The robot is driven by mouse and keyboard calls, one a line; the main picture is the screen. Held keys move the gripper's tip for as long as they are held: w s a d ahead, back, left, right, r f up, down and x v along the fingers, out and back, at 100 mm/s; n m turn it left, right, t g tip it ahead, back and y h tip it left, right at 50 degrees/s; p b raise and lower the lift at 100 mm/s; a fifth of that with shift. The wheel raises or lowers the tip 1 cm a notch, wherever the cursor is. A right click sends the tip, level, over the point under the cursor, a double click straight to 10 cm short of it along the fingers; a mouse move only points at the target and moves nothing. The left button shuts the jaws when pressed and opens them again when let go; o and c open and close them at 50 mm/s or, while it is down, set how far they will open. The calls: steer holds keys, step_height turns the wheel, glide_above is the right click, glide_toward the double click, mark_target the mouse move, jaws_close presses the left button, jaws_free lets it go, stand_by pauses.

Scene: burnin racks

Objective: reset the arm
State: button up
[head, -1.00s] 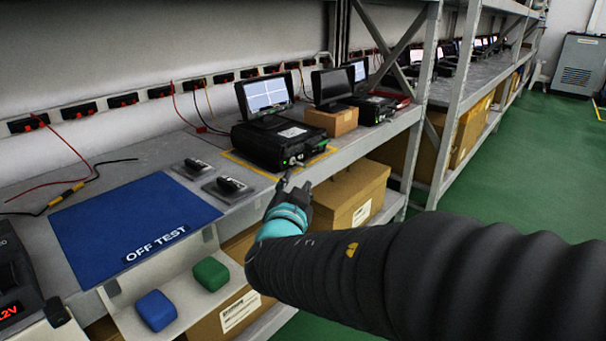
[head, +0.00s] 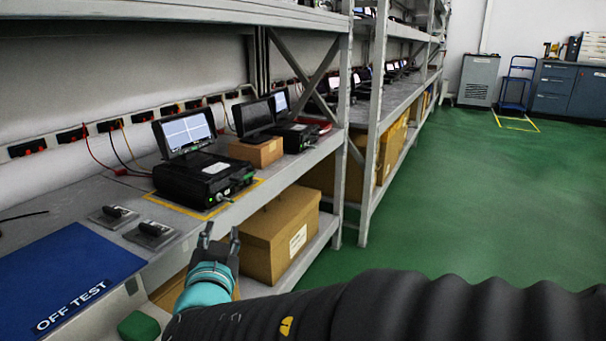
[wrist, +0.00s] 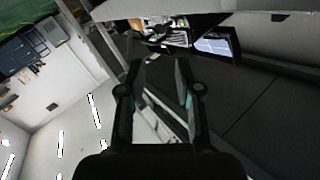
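My gripper (head: 220,238) is at the end of my black-sleeved arm, in front of the shelf edge in the head view. Its two fingers stand apart with nothing between them. The wrist view also shows my gripper (wrist: 160,75) with a gap between the fingers. A black device with a lit screen (head: 203,180) sits on the shelf (head: 180,222) inside a yellow outline, behind and above the gripper. The gripper is apart from it.
A blue OFF TEST mat (head: 65,275), two small black parts on grey plates (head: 150,234) and a green block (head: 139,327) are at the left. A cardboard box (head: 278,235) stands on the lower shelf. The green floor (head: 460,190) at the right is clear.

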steer(key=s+d+f+n+g+h+p, duration=0.1)
steer(key=s+d+f+n+g+h, duration=0.15)
steer(key=d, duration=0.45)
steer(key=s+d+f+n+g+h+p, duration=0.1)
steer(key=s+d+f+n+g+h, duration=0.1)
steer(key=d+f+n+g, duration=0.3)
steer(key=s+d+f+n+g+h+p, duration=0.1)
steer(key=s+d+f+n+g+h, duration=0.15)
steer(key=d, duration=0.55)
steer(key=s+d+r+m+y+p, duration=0.1)
steer(key=s+d+r+m+p, duration=0.3)
steer(key=d, duration=0.3)
steer(key=s+d+r+m+g+y+p, duration=0.1)
steer(key=s+d+r+m+y+p, duration=0.1)
steer(key=d+r, duration=0.5)
steer(key=s+d+m+p, duration=0.1)
steer(key=s+m, duration=0.1)
steer(key=s, duration=0.1)
steer(key=shift+s+d+r+m+g+p, duration=0.2)
steer(key=shift+m+g+p, duration=0.1)
steer(key=shift+p, duration=0.1)
